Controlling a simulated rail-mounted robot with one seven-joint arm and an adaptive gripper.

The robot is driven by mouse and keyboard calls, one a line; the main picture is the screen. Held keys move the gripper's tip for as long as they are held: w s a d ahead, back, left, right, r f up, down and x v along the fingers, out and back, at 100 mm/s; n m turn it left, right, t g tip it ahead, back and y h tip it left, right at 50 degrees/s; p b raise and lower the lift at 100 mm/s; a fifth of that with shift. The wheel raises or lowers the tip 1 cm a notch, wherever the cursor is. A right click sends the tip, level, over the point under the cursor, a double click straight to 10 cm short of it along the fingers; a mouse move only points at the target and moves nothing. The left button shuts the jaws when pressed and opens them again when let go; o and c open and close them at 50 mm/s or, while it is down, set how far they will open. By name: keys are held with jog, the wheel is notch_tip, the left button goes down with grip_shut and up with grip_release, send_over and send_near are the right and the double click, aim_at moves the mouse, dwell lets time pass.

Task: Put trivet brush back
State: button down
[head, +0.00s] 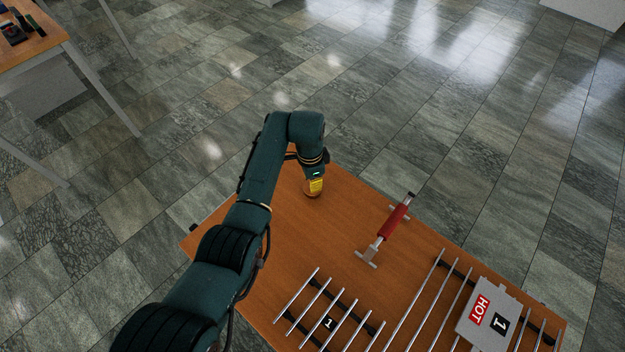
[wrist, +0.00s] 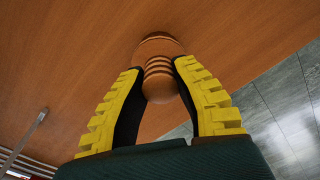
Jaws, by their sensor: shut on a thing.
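My gripper (head: 313,186) is near the far left part of the orange-brown table. In the wrist view its yellow fingers (wrist: 160,105) are closed on a rounded, ridged brown wooden piece (wrist: 160,48), which I take to be the trivet brush. The piece is at or close to the table surface; I cannot tell if it touches. The fingers hide part of it, and no bristles show. In the head view only a small brown part shows below the fingers. The metal-bar trivet (head: 327,312) marked 1 lies at the front of the table.
A red-handled tool (head: 393,222) with metal crossbars lies right of my gripper. More metal bars (head: 418,298) and a grey plate (head: 489,312) marked HOT and 1 are at the front right. Bare table (head: 350,205) lies between gripper and tool. Another table (head: 30,45) stands far left.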

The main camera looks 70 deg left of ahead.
jog(key=c, duration=0.9)
grip_release()
jog(key=shift+f, duration=0.1)
jog(key=shift+c, duration=0.2)
notch_tip(320, 180, up, 12)
jog(key=p, duration=0.2)
jog(key=shift+s+p, duration=0.3)
jog(key=shift+p, duration=0.05)
